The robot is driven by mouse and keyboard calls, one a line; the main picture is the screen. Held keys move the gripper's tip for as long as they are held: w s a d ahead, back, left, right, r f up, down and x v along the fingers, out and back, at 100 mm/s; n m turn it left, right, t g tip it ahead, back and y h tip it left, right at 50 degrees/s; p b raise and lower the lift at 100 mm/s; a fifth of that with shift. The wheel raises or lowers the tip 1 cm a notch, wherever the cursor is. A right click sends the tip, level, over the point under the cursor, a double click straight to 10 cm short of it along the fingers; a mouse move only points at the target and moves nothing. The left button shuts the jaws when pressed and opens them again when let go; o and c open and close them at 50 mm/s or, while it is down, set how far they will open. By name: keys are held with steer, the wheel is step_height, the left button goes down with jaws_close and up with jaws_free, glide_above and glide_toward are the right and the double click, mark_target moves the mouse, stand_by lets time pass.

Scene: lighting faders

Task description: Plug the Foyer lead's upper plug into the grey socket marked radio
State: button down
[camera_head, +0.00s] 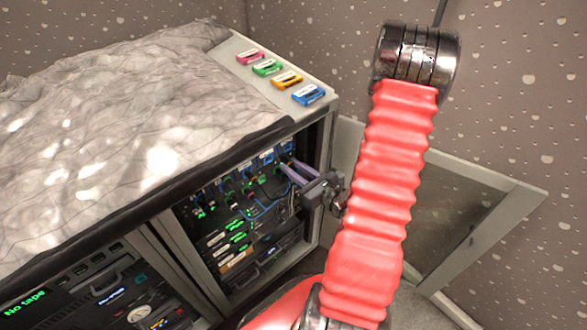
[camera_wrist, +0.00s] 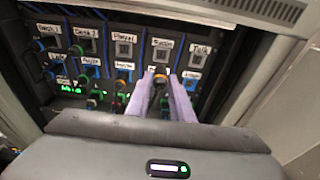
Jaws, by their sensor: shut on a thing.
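My gripper (camera_wrist: 161,84) has its two purple fingers at the panel in the wrist view, shut on a dark plug (camera_wrist: 160,79) with an orange ring. The plug is at the fourth place from the left in the lower row. The fingers hide most of it, so I cannot tell whether it is seated or which lead it belongs to. Just above is a grey square socket (camera_wrist: 160,54), apparently empty; its blurred label may read radio. A label in the lower row looks like Foyer (camera_wrist: 90,60). In the head view my gripper (camera_head: 284,166) reaches into the rack from the right.
Grey sockets (camera_wrist: 122,50) and (camera_wrist: 197,60) flank it. Other plugs and blue cables crowd the panel's left. Coloured cassettes (camera_head: 287,80) lie on top.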

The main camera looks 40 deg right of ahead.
mark_target(282, 157)
steer(key=shift+w, duration=0.1)
steer(key=shift+w+a+f, duration=0.1)
steer(key=shift+w, duration=2.4)
steer(key=shift+w, duration=1.2)
stand_by(1.4)
steer(key=c, duration=1.5)
jaws_free()
steer(key=shift+s, duration=0.1)
